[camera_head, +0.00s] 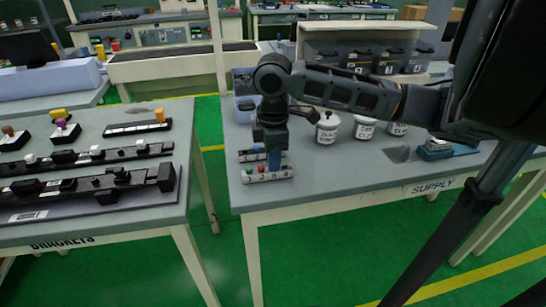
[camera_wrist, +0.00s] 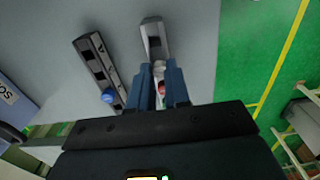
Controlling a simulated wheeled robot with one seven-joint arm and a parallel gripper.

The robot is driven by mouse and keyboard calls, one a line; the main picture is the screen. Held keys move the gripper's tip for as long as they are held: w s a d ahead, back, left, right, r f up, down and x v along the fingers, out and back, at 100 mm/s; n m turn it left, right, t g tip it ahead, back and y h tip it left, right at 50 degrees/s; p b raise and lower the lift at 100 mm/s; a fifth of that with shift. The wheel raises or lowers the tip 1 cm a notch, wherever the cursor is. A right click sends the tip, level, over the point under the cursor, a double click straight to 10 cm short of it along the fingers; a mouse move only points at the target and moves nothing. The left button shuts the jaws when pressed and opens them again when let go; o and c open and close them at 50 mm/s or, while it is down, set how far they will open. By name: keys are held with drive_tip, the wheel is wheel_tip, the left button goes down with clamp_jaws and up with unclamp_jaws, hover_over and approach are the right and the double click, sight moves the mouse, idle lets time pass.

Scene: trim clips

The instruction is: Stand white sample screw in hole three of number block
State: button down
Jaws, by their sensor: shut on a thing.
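The pale number block (camera_head: 267,174), marked 1 2 3 4, lies near the front left corner of the supply table. A green screw stands at 1 and a red screw (camera_head: 261,168) at 2. My gripper (camera_head: 274,164) points down over the block, near hole three. In the wrist view its blue fingers (camera_wrist: 160,76) are shut on a small white piece (camera_wrist: 159,67), which looks like the white sample screw. A red top shows between the fingers behind it. The block (camera_wrist: 154,40) runs on beyond the fingertips. The screw's lower end and hole three are hidden.
A second, darker block (camera_wrist: 92,56) with a blue screw (camera_wrist: 108,96) lies beside the number block, behind it in the head view. White lidded jars (camera_head: 327,127) and a blue bin (camera_head: 244,108) stand farther back. The left table (camera_head: 100,225) holds black rails.

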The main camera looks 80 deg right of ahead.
drive_tip(key=c, duration=1)
unclamp_jaws()
drive_tip(key=shift+r, duration=3.9)
